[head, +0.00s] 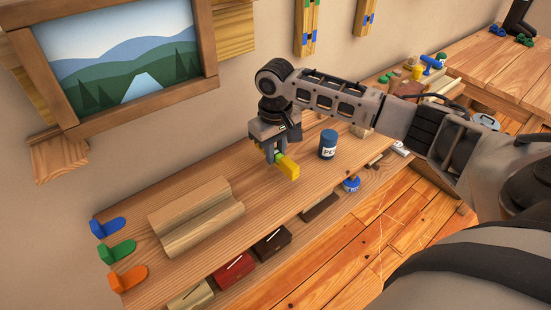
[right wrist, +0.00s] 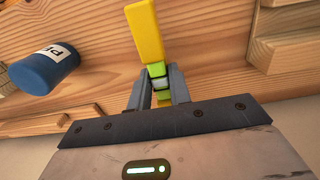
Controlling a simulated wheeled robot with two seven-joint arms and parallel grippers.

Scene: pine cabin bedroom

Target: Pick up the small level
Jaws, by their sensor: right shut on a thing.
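The small level (head: 288,167) is a short yellow bar with a green part. My right gripper (head: 275,156) is shut on it over the wooden shelf top (head: 240,178). In the right wrist view the level (right wrist: 146,32) sticks out beyond the fingers of the gripper (right wrist: 158,88), with green and a pale vial part between them. I cannot tell for sure whether the level still touches the shelf. My left gripper is not in view.
A blue labelled jar (head: 328,144) stands just right of the gripper. A grooved wooden block (head: 195,215) lies to the left. Green (head: 117,252), blue (head: 107,227) and orange (head: 128,278) hooks line the left end. Boxes (head: 234,270) sit on a lower shelf.

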